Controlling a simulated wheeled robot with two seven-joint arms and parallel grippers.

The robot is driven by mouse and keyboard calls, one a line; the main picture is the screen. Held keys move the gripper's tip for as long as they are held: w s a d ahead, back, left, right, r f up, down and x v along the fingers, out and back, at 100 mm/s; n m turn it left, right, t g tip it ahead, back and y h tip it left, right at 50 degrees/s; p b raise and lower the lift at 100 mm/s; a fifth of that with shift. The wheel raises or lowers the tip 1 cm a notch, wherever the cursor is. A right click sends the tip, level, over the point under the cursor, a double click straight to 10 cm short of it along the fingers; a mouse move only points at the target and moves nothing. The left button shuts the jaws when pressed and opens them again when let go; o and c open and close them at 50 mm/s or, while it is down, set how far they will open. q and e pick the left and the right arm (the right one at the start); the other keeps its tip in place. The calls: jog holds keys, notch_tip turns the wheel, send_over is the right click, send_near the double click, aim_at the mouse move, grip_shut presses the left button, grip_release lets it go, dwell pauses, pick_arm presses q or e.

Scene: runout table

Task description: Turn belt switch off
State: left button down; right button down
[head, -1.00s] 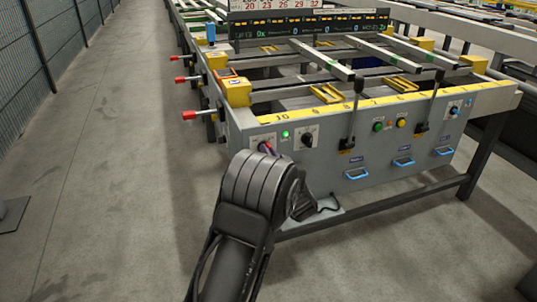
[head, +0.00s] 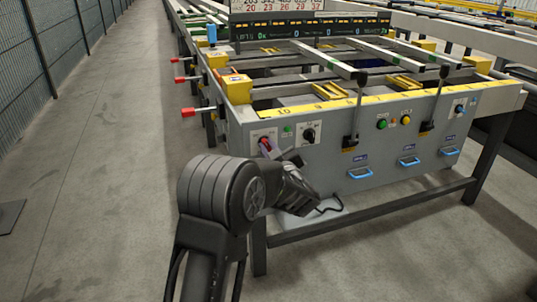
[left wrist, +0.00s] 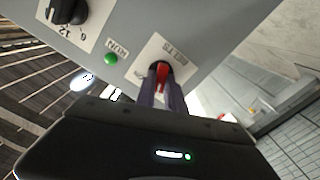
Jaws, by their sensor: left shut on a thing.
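The belt switch is a red handle on a white plate marked BELTS, on the grey front panel. It shows in the left wrist view (left wrist: 162,74) and, partly covered, at the panel's left end in the head view (head: 264,141). My left gripper (left wrist: 162,88) is shut on the red handle, one finger on each side. In the head view, the same gripper (head: 269,149) reaches up to the panel from below. The RUN lamp (left wrist: 110,58) beside the switch is plain green without a bright glow. My right gripper is not in view.
A black rotary knob (head: 308,135) sits just right of the lamp. Two black levers stand farther right, near a green button (head: 382,123) and a yellow button (head: 406,119). Blue handles line the lower panel. Red-tipped rods (head: 189,112) stick out left.

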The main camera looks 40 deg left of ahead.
pick_arm(q)
jog(key=shift+f+n+b, duration=0.15)
jog(key=shift+n+b, duration=1.3)
jog(key=shift+n, duration=0.65)
jog(key=c, duration=1.4)
grip_release()
jog(key=shift+c, duration=0.2)
jog(key=shift+s, duration=0.1)
jog(key=p+v, duration=0.1)
jog(key=v, duration=0.6)
jog(key=shift+s+d+p, duration=0.2)
jog(key=shift+d+p, duration=0.15)
jog(key=shift+p, duration=0.05)
